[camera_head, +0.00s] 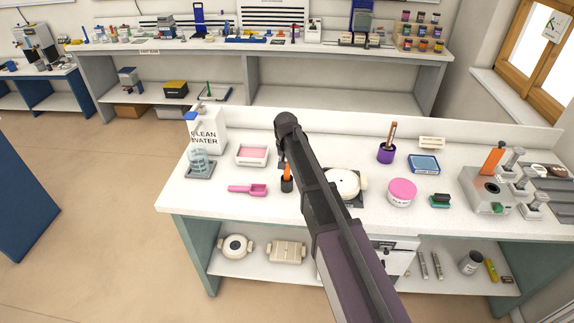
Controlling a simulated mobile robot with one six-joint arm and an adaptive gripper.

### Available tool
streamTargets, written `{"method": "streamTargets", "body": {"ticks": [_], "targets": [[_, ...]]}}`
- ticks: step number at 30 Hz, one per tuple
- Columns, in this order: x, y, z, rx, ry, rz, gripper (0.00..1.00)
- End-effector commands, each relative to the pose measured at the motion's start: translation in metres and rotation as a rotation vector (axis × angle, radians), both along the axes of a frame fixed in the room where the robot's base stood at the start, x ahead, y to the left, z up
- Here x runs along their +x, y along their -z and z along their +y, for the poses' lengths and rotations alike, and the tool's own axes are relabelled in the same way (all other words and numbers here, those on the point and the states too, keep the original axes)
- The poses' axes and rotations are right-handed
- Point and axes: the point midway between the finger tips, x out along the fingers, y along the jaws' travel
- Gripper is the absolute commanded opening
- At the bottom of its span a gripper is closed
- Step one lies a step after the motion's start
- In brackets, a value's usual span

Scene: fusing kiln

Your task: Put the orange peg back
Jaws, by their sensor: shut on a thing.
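A slim upright orange peg (287,170) shows near the middle of the white worktop, just left of my arm. Its lower end meets a small black cylindrical piece (287,186); I cannot tell whether it sits in it or is held above it. My gripper (284,160) points down at the end of my dark arm, right at the top of the peg. It is shut on the orange peg; the fingertips are small and partly hidden by the arm.
A pink scoop (247,189) and a pink-filled tray (252,155) lie left of the peg. A round white piece (345,184) is right of my arm, then a pink-lidded tub (402,192). A grey device (488,194) with an orange upright part stands far right. The front left worktop is clear.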

Motion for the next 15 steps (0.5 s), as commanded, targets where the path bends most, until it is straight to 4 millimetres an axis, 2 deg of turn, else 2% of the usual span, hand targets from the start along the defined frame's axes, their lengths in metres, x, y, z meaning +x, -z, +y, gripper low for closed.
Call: {"method": "streamTargets", "body": {"ticks": [6,7,10,15], "targets": [[0.0003,0.0044,-0.0009,0.000,0.001,0.000,0.00],[0.0003,0.0036,-0.0009,0.000,0.001,0.000,0.39],[0.0002,0.0031,-0.0008,0.000,0.001,0.000,0.67],[0.0002,0.0030,-0.0008,0.000,0.001,0.000,0.67]]}}
